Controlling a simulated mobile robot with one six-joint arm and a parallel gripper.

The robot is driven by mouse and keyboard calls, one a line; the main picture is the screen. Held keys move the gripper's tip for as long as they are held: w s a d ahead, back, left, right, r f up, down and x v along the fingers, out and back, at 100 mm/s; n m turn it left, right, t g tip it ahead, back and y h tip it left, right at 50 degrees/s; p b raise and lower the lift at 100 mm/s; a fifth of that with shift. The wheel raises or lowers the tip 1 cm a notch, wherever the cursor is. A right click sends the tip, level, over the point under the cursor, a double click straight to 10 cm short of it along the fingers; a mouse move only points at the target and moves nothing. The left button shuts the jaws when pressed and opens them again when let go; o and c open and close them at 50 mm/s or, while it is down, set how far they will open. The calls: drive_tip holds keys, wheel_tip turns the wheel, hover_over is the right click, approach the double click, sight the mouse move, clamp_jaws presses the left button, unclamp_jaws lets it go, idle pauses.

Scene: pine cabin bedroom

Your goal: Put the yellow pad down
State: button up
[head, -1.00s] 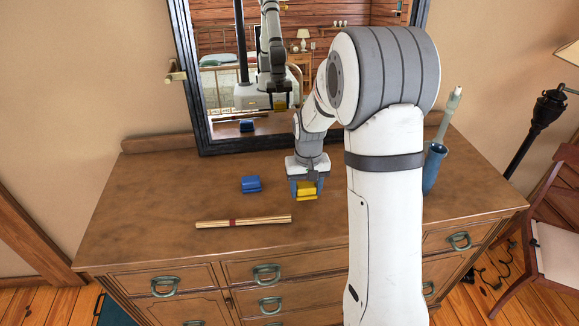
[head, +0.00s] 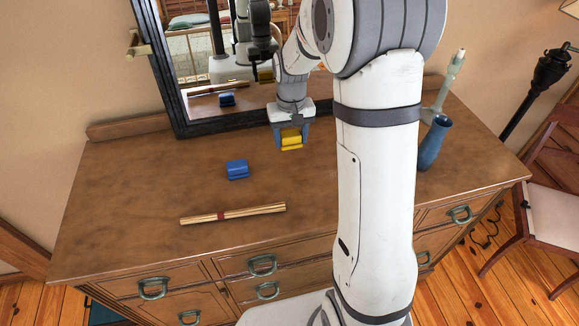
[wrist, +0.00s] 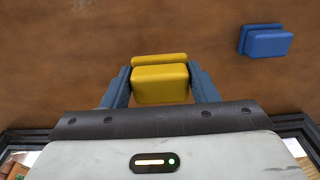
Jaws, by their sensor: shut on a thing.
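The yellow pad (head: 291,139) is a small block with a thicker and a thinner part. It is between the fingers of my gripper (head: 291,134), which is shut on it near the mirror side of the wooden dresser (head: 130,205). The pad appears to be held above the dresser top; the exact gap is hard to tell. In the wrist view, the yellow pad (wrist: 160,84) sits level between the two blue-grey fingers of my gripper (wrist: 160,90).
A similar blue pad (head: 237,170) lies to the left, also visible in the wrist view (wrist: 266,41). A bundle of sticks (head: 232,214) lies in front. A blue vase (head: 433,143) stands at right. The mirror frame (head: 165,75) is behind. The dresser's left top is clear.

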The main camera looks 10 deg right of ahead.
sight(292, 167)
drive_tip(key=s+r, duration=0.1)
drive_tip(key=r, duration=0.1)
drive_tip(key=shift+s+r+b, duration=0.3)
drive_tip(key=shift+s, duration=0.05)
wheel_tip(292, 167, down, 9)
drive_tip(key=shift+s+f+p, duration=0.1)
drive_tip(key=shift+f+p, duration=0.05)
drive_tip(key=shift+p, duration=0.65)
drive_tip(key=shift+f, duration=0.2)
drive_tip(key=o, duration=1.1)
drive_tip(key=shift+r, duration=0.1)
